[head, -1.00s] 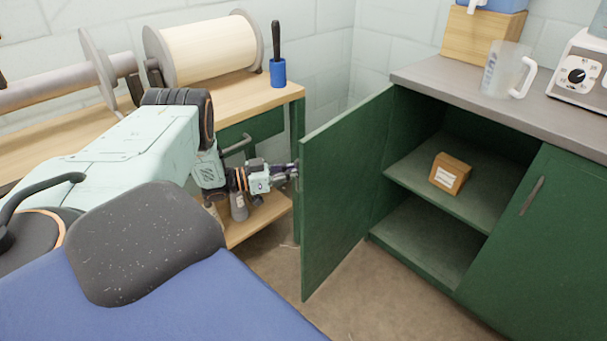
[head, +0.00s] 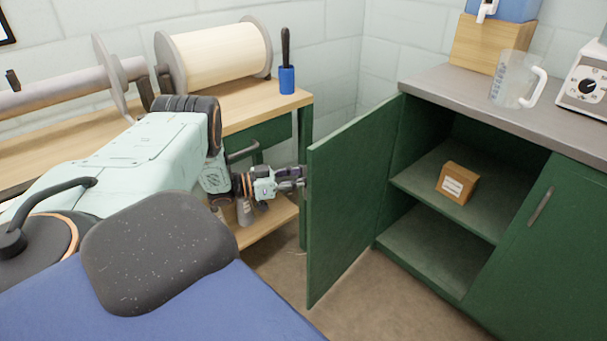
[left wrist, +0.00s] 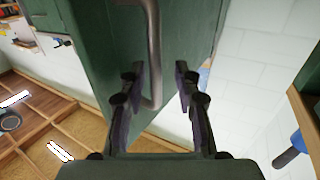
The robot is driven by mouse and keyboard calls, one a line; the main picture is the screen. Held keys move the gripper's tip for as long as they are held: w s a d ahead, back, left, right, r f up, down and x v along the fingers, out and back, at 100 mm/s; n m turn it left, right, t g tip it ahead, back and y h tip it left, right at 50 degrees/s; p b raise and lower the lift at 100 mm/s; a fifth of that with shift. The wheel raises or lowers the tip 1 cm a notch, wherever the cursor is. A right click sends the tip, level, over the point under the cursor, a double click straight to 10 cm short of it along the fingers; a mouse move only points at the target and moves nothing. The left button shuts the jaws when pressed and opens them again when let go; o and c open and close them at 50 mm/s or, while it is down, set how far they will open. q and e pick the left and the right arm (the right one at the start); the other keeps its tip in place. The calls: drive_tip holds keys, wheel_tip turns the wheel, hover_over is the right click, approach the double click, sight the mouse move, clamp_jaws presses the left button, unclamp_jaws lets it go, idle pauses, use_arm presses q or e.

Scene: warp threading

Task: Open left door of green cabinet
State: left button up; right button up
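The green cabinet (head: 545,262) stands at the right in the head view. Its left door (head: 350,195) is swung wide open, showing two shelf levels inside. The door's grey bar handle (left wrist: 154,50) shows in the left wrist view; in the head view it is hidden on the door's far side. My left gripper (head: 298,178) is at the door's outer face, near its free edge. In the left wrist view its two fingers (left wrist: 160,84) are spread apart, with the handle's lower end between them and space beside it. My right gripper is not in view.
A small brown box (head: 457,183) sits on the cabinet's upper shelf. The cabinet's closed right door has its own handle (head: 540,207). A clear jug (head: 512,82) stands on the grey countertop (head: 440,85). A wooden bench (head: 245,107) with a large spool (head: 220,52) stands at the left.

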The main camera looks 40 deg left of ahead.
use_arm(q)
drive_tip(key=v, duration=1.2)
idle(0.4)
